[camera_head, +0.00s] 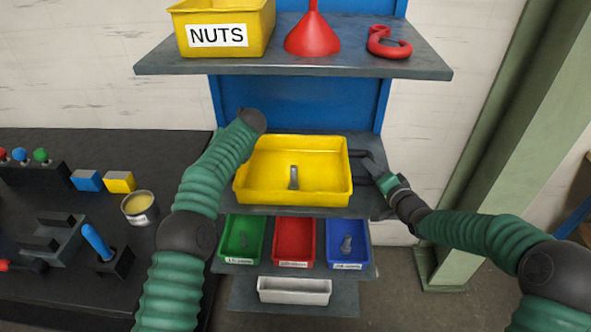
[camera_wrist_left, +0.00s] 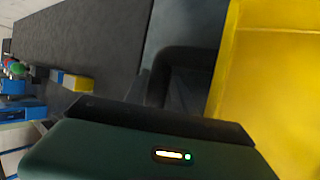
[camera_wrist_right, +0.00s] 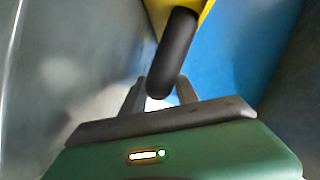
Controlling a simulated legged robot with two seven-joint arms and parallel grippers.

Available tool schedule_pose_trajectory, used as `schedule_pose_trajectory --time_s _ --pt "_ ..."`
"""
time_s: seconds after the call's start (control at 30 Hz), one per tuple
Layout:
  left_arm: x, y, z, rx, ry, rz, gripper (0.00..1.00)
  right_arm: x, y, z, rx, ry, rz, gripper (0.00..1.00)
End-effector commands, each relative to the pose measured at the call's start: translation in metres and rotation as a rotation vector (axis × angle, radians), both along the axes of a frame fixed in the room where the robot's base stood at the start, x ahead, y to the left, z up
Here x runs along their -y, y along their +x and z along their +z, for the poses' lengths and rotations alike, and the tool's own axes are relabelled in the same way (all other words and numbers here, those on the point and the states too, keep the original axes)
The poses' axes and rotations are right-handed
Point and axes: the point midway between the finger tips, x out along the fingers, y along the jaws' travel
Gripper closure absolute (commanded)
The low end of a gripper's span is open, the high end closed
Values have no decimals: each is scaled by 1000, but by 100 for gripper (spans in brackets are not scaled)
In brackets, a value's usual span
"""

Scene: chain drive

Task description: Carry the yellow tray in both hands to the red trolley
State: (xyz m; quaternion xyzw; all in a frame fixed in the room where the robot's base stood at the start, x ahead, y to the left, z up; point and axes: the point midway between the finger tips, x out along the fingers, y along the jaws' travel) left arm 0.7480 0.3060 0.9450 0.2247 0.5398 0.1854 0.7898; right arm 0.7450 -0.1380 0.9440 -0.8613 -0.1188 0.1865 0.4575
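The yellow tray (camera_head: 272,195) rests on the middle shelf of the blue rack, with a small grey metal part (camera_head: 294,178) inside. It also shows in the left wrist view (camera_wrist_left: 270,85). My right gripper (camera_head: 372,166) is at the tray's right side. In the right wrist view its fingers (camera_wrist_right: 160,92) are apart, one to each side of the tray's black handle (camera_wrist_right: 173,55); I cannot tell whether they touch it. My left gripper is at the tray's left side, mostly hidden by its arm; a dark curved handle (camera_wrist_left: 185,58) shows before it, its fingers unclear. No red trolley is in view.
Below are green, red and blue bins (camera_head: 294,240) and a white tray (camera_head: 294,290). A dark workbench (camera_head: 150,290) stands left, a green column (camera_head: 500,150) right.

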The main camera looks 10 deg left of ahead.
Motion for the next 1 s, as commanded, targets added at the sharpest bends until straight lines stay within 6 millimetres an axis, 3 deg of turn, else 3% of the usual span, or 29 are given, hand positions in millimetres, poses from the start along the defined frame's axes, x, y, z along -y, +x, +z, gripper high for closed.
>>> schedule_pose_trajectory --time_s 0.33,0.57,0.63,1.0 --pt "-1 1 -2 0 4 0 70 0 5 -1 0 1 -1 64" --pt "0 1 -2 1 2 -1 100 0 4 -2 0 1 -1 93" --pt "0 1 -2 1 2 -1 100 0 4 -2 -1 0 -1 100" --pt "0 1 -1 1 2 -1 100 -1 4 -3 -3 1 0 100"
